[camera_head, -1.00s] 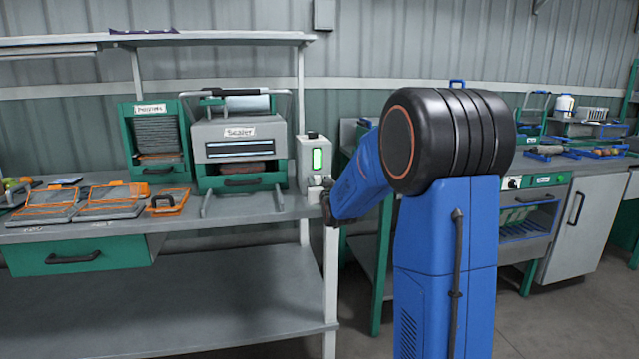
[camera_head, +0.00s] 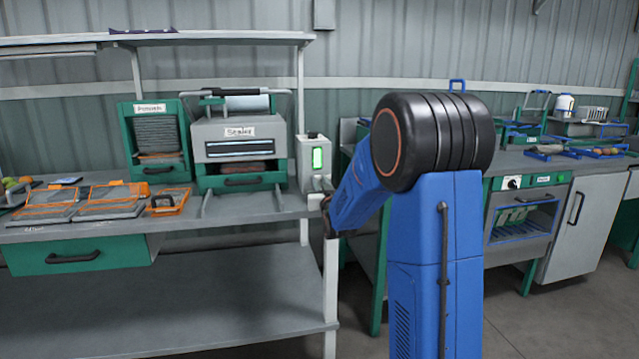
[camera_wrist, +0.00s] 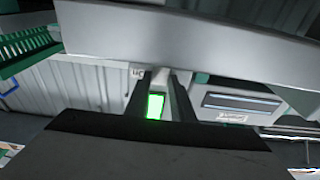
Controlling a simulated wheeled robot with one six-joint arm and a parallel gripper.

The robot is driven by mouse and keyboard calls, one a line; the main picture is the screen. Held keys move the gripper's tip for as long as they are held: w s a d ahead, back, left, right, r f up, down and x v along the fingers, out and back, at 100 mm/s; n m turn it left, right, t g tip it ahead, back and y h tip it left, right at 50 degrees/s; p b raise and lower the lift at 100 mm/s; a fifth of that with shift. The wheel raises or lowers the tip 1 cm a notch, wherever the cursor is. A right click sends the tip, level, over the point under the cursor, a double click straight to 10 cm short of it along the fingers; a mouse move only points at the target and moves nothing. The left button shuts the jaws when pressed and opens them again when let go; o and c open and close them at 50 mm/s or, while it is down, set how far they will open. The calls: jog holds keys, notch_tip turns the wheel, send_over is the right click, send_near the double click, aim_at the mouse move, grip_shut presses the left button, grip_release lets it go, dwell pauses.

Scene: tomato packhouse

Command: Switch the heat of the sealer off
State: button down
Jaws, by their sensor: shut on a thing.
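The sealer (camera_head: 240,133) is a grey and green machine with a "Sealer" label, on the bench at the left. A grey control box (camera_head: 313,150) with a lit green panel (camera_head: 317,159) stands just right of it. The green panel also shows in the wrist view (camera_wrist: 155,106), between the two dark fingers of my gripper (camera_wrist: 160,85). The sealer's front (camera_wrist: 240,103) is to the right there. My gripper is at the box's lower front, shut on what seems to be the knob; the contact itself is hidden. In the head view my arm hides most of the gripper.
Orange-framed trays (camera_head: 110,200) lie on the bench in front. A shelf (camera_head: 200,39) runs above. Another bench with a green and grey unit (camera_head: 525,205) is at the right. Open floor shows at the lower right.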

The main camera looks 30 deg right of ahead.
jog(key=shift+s+f+t+h, duration=0.1)
jog(key=shift+f+t+h, duration=0.3)
jog(key=shift+t, duration=0.8)
jog(key=c, duration=1.5)
grip_release()
jog(key=v, duration=1.2)
jog(key=shift+f, duration=0.1)
